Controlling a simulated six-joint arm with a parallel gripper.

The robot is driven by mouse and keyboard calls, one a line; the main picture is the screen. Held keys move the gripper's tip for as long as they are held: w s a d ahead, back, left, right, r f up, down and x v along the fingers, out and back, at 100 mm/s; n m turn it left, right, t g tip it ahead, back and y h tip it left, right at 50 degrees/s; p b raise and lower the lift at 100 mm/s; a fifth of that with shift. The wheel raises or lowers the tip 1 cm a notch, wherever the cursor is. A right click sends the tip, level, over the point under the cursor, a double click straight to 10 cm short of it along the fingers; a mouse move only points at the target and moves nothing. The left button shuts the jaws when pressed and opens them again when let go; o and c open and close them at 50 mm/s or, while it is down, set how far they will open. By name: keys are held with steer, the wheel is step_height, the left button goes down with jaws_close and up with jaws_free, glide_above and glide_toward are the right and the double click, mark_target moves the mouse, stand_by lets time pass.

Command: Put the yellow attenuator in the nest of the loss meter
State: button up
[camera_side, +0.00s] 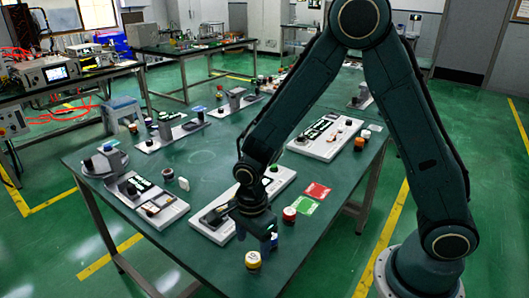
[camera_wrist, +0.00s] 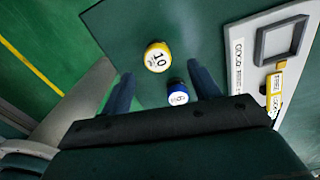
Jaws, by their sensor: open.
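The yellow attenuator (camera_wrist: 157,57), with a white top marked 10, stands upright on the green table in the wrist view. It also shows in the side view (camera_side: 253,260), near the table's front edge. My gripper (camera_wrist: 160,75) is open, its fingers apart and nothing clasped. The yellow attenuator lies just beyond the fingertips, and a blue attenuator (camera_wrist: 178,93) marked 6 shows between the fingers, nearer the palm. A pale panel with a square grey-framed recess (camera_wrist: 282,40) is at the right in the wrist view. I cannot read whether this is the loss meter.
In the side view, a red-and-white round piece (camera_side: 289,215) stands right of my gripper, near a red card (camera_side: 317,191) and a green card (camera_side: 305,205). Another instrument panel (camera_side: 325,138) lies farther back. The table's front edge is close to the yellow attenuator.

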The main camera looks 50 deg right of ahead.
mark_target(254, 256)
steer(key=shift+s+a+f, duration=0.1)
steer(key=shift+s+f, duration=0.05)
steer(key=shift+f, duration=2.45)
steer(key=c, duration=1.3)
steer(key=shift+o, duration=0.2)
steer(key=shift+r, duration=0.1)
step_height(254, 256, up, 20)
